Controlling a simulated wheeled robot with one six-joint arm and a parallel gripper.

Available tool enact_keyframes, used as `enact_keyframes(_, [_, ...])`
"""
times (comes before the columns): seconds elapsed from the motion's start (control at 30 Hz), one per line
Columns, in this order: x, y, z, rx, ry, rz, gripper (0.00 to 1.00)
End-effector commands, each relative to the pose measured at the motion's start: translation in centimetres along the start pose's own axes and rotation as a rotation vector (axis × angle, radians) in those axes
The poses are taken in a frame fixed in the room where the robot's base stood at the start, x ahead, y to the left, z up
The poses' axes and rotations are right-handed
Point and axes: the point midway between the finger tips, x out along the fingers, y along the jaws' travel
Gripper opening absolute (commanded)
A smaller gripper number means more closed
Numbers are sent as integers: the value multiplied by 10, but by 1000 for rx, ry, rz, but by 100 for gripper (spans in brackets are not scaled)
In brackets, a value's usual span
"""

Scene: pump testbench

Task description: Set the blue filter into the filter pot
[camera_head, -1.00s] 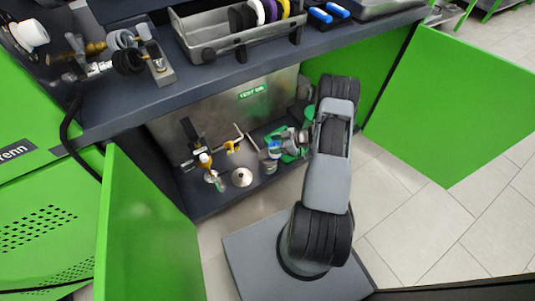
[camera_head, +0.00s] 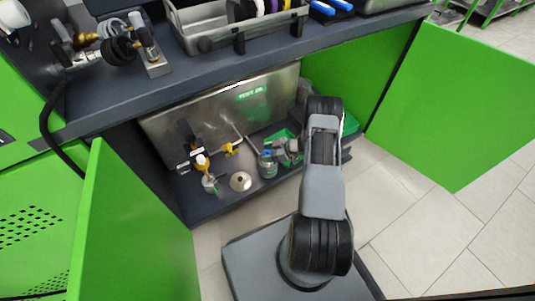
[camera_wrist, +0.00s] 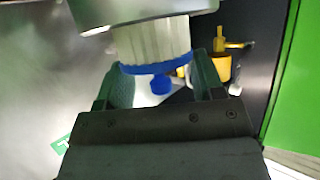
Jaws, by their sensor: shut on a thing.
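In the wrist view, the blue filter (camera_wrist: 152,45) has a white pleated body, a blue rim and a blue knob facing me. My gripper (camera_wrist: 157,70) is shut on it, with one finger at each side of the blue rim. A shiny metal part (camera_wrist: 130,10) covers the filter's far end; I cannot tell whether it is the filter pot or whether the filter is inside it. In the head view, my gripper (camera_head: 279,152) is low in the cabinet, beside a small clear, blue-topped item (camera_head: 267,165). My arm hides part of that area.
A pale cone-shaped part (camera_head: 240,181) and a yellow-handled valve (camera_head: 202,163) stand on the cabinet floor to the left. A green tray (camera_head: 350,125) lies behind my arm. The bench top (camera_head: 220,72) overhangs. Open green doors (camera_head: 450,110) flank the cabinet.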

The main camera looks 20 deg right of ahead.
Motion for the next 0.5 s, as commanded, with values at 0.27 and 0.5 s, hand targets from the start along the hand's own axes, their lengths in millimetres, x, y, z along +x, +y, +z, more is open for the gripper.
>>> enact_keyframes(0.27, [1,0,3,0,0,0,37])
enact_keyframes(0.5, [5,0,10,-1,0,0,37])
